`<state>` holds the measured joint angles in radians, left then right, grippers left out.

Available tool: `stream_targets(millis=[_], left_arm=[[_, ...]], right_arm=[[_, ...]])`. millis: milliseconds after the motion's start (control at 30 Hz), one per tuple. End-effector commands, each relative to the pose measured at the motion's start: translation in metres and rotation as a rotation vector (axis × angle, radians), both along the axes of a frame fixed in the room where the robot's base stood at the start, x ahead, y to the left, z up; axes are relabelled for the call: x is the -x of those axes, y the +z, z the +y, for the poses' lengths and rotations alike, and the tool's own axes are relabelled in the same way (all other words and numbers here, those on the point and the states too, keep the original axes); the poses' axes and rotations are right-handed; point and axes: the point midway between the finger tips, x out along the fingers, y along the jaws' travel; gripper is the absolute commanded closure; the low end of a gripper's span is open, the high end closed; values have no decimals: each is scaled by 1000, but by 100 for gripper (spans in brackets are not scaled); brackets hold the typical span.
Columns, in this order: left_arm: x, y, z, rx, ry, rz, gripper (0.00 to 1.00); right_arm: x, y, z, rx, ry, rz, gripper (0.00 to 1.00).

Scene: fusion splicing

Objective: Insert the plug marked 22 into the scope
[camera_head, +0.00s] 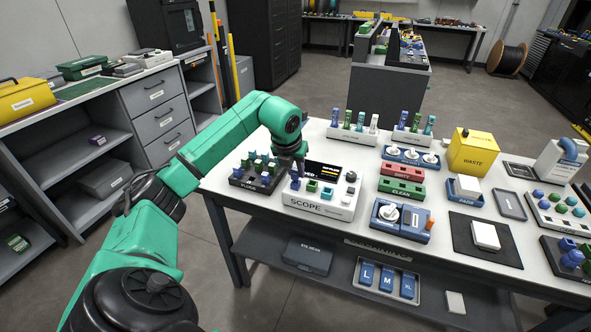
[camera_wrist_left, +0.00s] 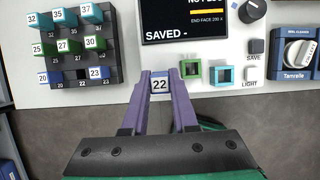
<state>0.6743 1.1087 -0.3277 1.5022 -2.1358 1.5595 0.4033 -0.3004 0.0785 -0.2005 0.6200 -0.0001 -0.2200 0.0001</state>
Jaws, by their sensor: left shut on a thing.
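The plug marked 22 (camera_wrist_left: 160,85) is blue with a white label and sits between the purple fingers of my left gripper (camera_wrist_left: 160,78), which is shut on it. In the head view my left gripper (camera_head: 294,170) points down at the left end of the white scope (camera_head: 320,205); the blue plug shows below it (camera_head: 295,183). The scope has a green square port (camera_wrist_left: 191,74) and a teal square port (camera_wrist_left: 222,75) right of the plug. Whether the plug is seated in a port or just above one is hidden. My right gripper is not in view.
A dark plug rack (camera_wrist_left: 72,14) with several numbered plugs stands left of the scope, with a gap between 20 and 23. The scope's screen (camera_wrist_left: 190,20) reads SAVED. A blue cleaner (camera_head: 400,222) stands to the right. Red and green trays (camera_head: 402,187) lie behind it.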

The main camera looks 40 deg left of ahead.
Motion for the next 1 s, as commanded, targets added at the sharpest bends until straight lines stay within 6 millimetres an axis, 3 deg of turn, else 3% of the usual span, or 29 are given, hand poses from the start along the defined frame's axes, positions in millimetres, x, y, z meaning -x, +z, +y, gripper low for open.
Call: stream_targets(millis=[1000], left_arm=[[0, -14, 0, 1, 1, 1, 100]], right_arm=[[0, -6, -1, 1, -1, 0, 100]])
